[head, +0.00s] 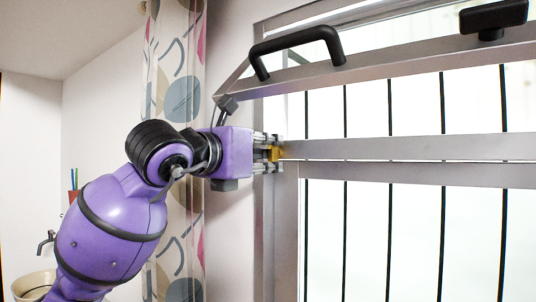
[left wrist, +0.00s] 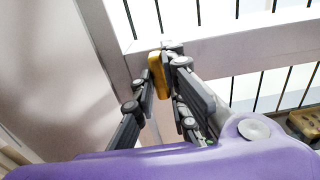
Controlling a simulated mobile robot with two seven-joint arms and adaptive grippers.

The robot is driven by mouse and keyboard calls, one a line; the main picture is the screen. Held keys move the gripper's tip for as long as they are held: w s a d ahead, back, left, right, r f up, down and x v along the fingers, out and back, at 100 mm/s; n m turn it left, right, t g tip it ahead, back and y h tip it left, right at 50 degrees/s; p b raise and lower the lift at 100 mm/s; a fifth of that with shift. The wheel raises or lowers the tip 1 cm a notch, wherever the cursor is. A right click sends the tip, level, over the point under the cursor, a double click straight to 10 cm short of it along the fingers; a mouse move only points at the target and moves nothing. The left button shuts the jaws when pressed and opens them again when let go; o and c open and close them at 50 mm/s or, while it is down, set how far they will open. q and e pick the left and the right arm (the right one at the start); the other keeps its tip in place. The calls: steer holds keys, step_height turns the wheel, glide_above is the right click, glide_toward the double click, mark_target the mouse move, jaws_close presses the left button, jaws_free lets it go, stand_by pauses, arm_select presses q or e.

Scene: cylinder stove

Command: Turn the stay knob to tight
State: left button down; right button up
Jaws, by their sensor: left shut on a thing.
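The stay knob (head: 274,154) is a small yellow piece at the left end of the grey window rail. My left gripper (head: 268,147) reaches it from the left and is shut on it. In the left wrist view the yellow knob (left wrist: 156,75) sits between the two dark fingers (left wrist: 163,78), against the grey frame. The fingers partly hide the knob, and I cannot tell how far it is turned. My right gripper is not in view.
A tilted window sash (head: 400,62) with a black handle (head: 296,45) stands above the rail. Dark vertical bars (head: 390,235) show behind the window. A patterned curtain (head: 180,245) hangs behind my left arm. A pale basin (head: 32,285) is at lower left.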

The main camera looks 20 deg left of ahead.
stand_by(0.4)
arm_select(q)
steer(key=c, duration=1.8)
jaws_free()
steer(key=shift+o, duration=0.2)
steer(key=v, duration=1.2)
